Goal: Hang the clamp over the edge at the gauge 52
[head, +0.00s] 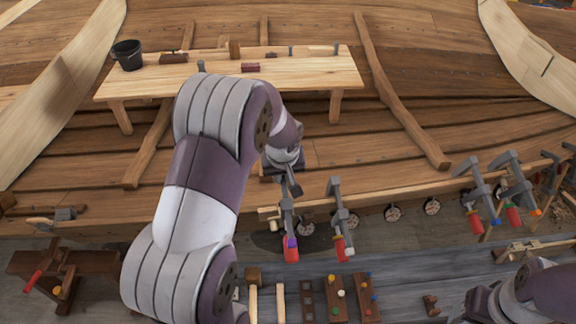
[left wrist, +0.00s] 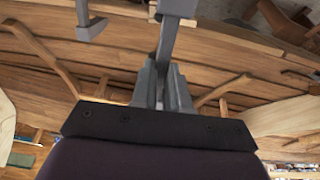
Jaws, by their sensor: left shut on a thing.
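My left gripper (head: 287,178) is shut on the grey bar of a clamp (head: 288,216) with a red handle and a blue-purple tip. The clamp is upright, handle down, in front of the plank edge (head: 375,194); I cannot tell if it touches the edge. The left wrist view shows the fingers (left wrist: 163,92) around the clamp's bar (left wrist: 167,40). Round gauges (head: 392,213) run in a row below the edge, one (head: 307,229) just right of the held clamp; their numbers are too small to read. My right gripper is out of view.
Another red-handled clamp (head: 338,215) hangs close to the right of the held one. Several more clamps (head: 512,188) hang further right. A bench (head: 130,88) with a black bucket (head: 127,54) stands behind. Wooden tool racks (head: 338,300) lie in front, below.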

